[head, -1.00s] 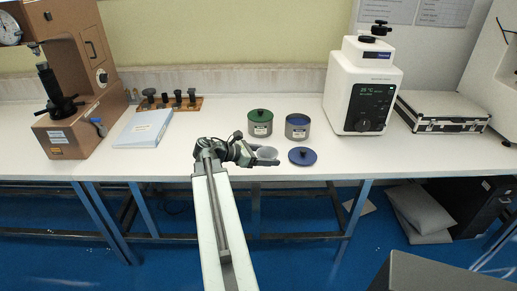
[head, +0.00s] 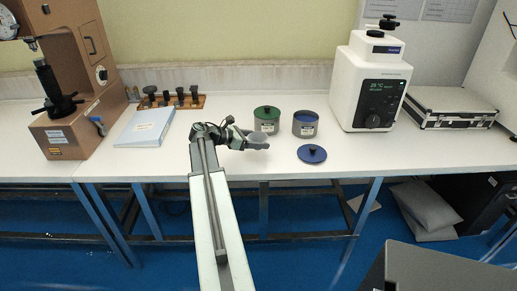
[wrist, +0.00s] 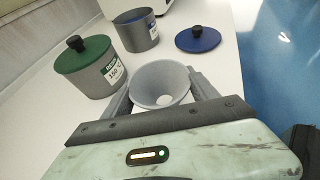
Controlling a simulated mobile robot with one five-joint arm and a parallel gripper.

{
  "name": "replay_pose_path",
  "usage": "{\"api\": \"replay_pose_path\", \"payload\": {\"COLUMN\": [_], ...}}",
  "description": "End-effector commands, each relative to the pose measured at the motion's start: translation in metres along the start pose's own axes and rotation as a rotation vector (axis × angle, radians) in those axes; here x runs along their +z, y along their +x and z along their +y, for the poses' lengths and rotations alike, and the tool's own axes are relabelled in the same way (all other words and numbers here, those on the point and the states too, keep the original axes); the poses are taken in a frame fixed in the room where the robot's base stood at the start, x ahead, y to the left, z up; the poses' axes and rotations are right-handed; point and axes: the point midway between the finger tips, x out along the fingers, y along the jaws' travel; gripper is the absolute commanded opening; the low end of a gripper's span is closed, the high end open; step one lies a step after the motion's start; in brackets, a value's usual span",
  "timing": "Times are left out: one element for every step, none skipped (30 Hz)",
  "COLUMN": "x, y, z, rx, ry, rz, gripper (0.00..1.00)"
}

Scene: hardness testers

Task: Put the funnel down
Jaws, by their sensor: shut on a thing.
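The grey funnel (wrist: 161,86) sits between the two fingers of my gripper (wrist: 163,90) in the wrist view, its wide mouth facing up. My gripper is shut on it. In the head view the funnel (head: 259,138) shows small and pale at the end of my gripper (head: 257,142), over the front part of the white bench (head: 205,165) and just in front of the green-lidded pot. Whether the funnel's lower end touches the bench is hidden.
A green-lidded pot (head: 266,121) and an open pot with blue inside (head: 305,124) stand behind the funnel. A blue lid (head: 312,153) lies to the right. A white machine (head: 372,85) stands further right. Bench left of my gripper is clear up to a pale book (head: 146,127).

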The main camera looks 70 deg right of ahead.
Motion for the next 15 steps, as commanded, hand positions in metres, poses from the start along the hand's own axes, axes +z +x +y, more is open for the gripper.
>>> {"api": "replay_pose_path", "payload": {"x": [-0.015,-0.019,-0.022,-0.022,-0.021,-0.019,-0.017,-0.017,-0.016,-0.016,-0.016,-0.017,-0.018,-0.019,-0.019], "y": [0.011,0.015,0.019,0.021,0.021,0.021,0.021,0.021,0.022,0.022,0.023,0.024,0.024,0.025,0.025], "z": [-0.002,-0.003,-0.004,-0.004,-0.005,-0.005,-0.005,-0.005,-0.006,-0.006,-0.006,-0.006,-0.007,-0.007,-0.007], "rx": [-0.007,-0.01,-0.013,-0.015,-0.016,-0.017,-0.017,-0.018,-0.019,-0.02,-0.02,-0.021,-0.021,-0.022,-0.022], "ry": [0.003,0.004,0.005,0.006,0.007,0.007,0.007,0.008,0.008,0.008,0.009,0.009,0.009,0.009,0.009], "rz": [0.0,0.0,0.0,0.0,0.0,0.0,0.0,0.0,0.0,0.0,0.0,0.0,0.0,0.0,0.0], "gripper": [0.29,0.29,0.29,0.29,0.29,0.29,0.29,0.29,0.29,0.29,0.29,0.29,0.29,0.29,0.7]}}
